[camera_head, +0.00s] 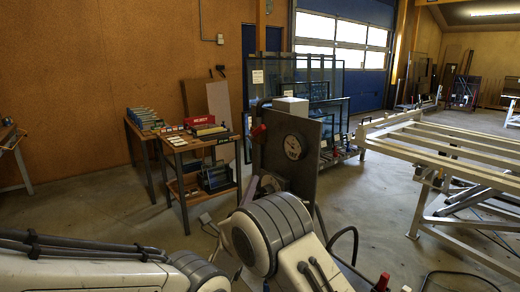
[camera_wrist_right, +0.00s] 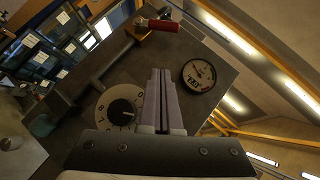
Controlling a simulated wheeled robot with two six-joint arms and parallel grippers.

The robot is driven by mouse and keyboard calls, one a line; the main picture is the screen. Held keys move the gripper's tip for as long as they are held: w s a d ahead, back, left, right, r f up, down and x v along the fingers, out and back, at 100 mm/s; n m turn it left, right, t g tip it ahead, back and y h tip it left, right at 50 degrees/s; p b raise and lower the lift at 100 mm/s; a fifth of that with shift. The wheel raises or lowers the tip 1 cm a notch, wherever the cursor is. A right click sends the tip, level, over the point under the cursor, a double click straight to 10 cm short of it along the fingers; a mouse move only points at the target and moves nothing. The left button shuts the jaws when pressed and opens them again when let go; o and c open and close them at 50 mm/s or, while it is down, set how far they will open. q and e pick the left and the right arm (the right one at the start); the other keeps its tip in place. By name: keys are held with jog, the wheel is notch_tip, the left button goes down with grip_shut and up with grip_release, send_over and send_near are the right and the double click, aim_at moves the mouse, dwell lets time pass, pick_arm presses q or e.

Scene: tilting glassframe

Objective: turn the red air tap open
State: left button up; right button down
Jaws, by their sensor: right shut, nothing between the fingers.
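The red air tap (camera_head: 259,131) is on the upper left of an upright grey panel (camera_head: 313,172) in the head view. In the right wrist view its red handle (camera_wrist_right: 164,26) lies across the panel near the top, beside a metal fitting. My right gripper (camera_head: 252,187) is in front of the panel, below the tap and partly hidden by its own wrist. In the wrist view its pale fingers (camera_wrist_right: 160,72) are shut and empty. They point toward the handle, with a visible gap between. My left gripper is not in view.
A round gauge (camera_head: 292,147) and, in the wrist view, a numbered dial (camera_wrist_right: 120,110) are on the panel. Small tables with boxes (camera_head: 205,131) stand to the left. Glass panes (camera_head: 325,85) stand behind. A pale frame table (camera_head: 450,150) is at right.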

aim_at(259, 144)
jog(key=shift+m+h, duration=0.4)
jog(key=shift+h, duration=0.1)
jog(key=p+x, duration=0.3)
jog(key=x, duration=0.6)
jog(key=shift+r+p, duration=0.25)
jog(key=shift+p, duration=0.1)
jog(key=w+r+p, duration=0.1)
jog(key=w+a+r+p, duration=0.1)
jog(key=r, duration=0.1)
jog(key=shift+w+r, duration=0.15)
